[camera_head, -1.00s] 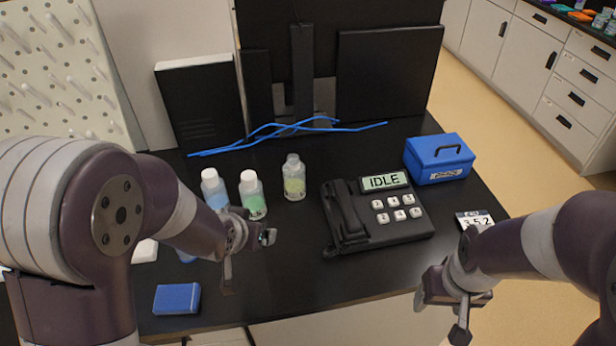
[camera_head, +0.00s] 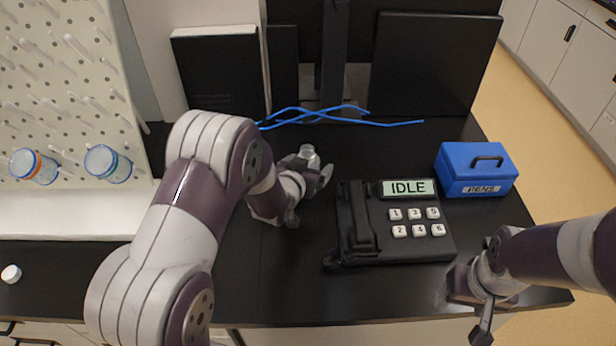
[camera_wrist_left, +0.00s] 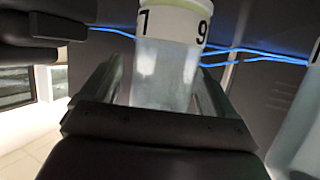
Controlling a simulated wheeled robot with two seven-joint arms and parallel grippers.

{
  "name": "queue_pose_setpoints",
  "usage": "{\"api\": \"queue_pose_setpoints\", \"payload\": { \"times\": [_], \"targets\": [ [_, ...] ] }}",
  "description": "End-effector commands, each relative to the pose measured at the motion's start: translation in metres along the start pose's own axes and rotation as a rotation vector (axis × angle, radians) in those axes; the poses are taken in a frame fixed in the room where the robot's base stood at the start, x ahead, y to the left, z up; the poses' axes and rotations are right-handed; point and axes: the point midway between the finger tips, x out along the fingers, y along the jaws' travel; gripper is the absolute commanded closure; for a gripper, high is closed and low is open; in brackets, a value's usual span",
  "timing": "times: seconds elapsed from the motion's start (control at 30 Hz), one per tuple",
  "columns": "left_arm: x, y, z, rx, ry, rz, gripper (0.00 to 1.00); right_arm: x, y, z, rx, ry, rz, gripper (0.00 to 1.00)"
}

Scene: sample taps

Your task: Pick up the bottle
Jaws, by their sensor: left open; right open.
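A clear bottle (camera_head: 310,154) stands on the black bench, mostly hidden behind my left gripper (camera_head: 308,198). In the left wrist view, a translucent bottle (camera_wrist_left: 163,72) with a white numbered band lies between the fingers of my open left gripper (camera_wrist_left: 160,95). I cannot tell whether the fingers touch it. Part of a second bottle (camera_wrist_left: 300,130) shows at the right edge of that view. The other bottles are hidden behind my left arm in the head view. My right gripper (camera_head: 482,305) is open and empty over the bench's front right.
A black telephone (camera_head: 395,222) reading IDLE sits right of the left gripper. A blue box (camera_head: 476,170) stands at the right. Blue cables (camera_head: 340,117) lie at the back before dark panels.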

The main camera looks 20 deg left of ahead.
Motion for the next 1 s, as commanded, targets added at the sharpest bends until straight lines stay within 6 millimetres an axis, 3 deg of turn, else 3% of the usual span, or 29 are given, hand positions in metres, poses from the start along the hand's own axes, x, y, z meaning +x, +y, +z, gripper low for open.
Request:
{"api": "queue_pose_setpoints", "payload": {
  "times": [0.23,0.4,0.77,1.0],
  "targets": [
    [0.004,0.0,0.0,0.0,0.0,0.0,0.11,0.0,0.0,0.0,0.0,0.0,0.0,0.35],
    [0.004,0.0,0.0,0.0,0.001,0.0,0.66,0.0,0.0,0.0,0.0,0.0,0.0,0.35],
    [0.003,0.0,-0.002,0.0,0.002,0.0,0.66,0.0,0.0,0.0,0.0,0.0,0.0,0.35],
    [-0.002,0.0,-0.015,0.001,0.004,0.0,0.66,0.002,0.0,0.0,0.0,0.0,0.0,0.35]
  ]
}}
